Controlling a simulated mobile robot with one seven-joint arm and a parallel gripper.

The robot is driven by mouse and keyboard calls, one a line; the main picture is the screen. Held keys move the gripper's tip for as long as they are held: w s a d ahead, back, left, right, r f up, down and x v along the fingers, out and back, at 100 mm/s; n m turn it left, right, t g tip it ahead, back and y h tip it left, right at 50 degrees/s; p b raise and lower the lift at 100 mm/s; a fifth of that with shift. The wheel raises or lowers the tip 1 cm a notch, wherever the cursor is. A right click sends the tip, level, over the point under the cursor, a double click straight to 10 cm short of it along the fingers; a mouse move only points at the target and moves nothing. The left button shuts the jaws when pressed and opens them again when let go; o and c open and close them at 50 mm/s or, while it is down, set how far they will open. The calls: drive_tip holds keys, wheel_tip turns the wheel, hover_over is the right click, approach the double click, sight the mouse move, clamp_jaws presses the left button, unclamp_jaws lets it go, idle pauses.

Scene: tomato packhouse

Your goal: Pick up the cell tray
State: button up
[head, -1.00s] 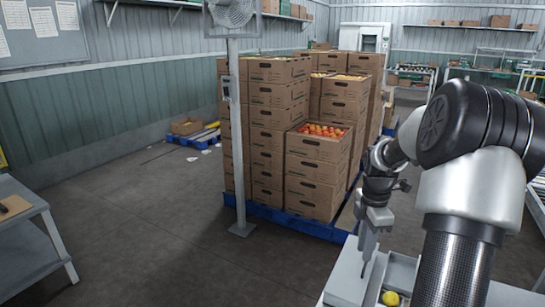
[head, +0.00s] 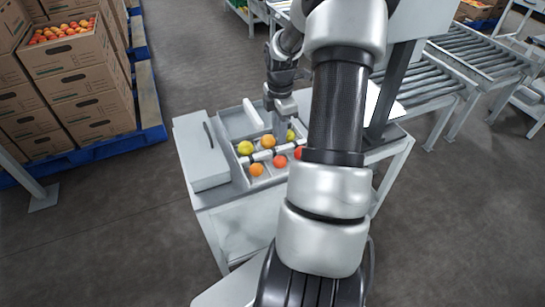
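The cell tray (head: 246,184) is a pale, shallow tray with dividers on a small white worktable. Several yellow, orange and red tomatoes sit in its near cells, one of them a yellow tomato (head: 245,147). My gripper (head: 280,136) points down over the tray's middle, among the tomatoes. Its fingertips are small and partly merge with the pale dividers. I cannot tell whether they are open or shut, or whether they touch the tray. My arm hides the tray's right side.
A grey-white box (head: 199,150) with a dark slot stands left of the tray on the worktable (head: 240,222). A roller conveyor (head: 465,55) runs at the upper right. Stacked tomato cartons (head: 75,65) stand on a blue pallet (head: 150,105) at the left. Floor between is clear.

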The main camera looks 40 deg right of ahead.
sight(281, 148)
drive_tip(key=shift+s+d+f+b, duration=0.15)
drive_tip(key=shift+f+b, duration=0.15)
drive_tip(key=shift+f, duration=0.35)
drive_tip(key=shift+d+f+b, duration=0.15)
drive_tip(key=shift+f+b, duration=0.55)
drive_tip(key=shift+f, duration=1.3)
drive_tip(key=shift+f, duration=0.1)
clamp_jaws()
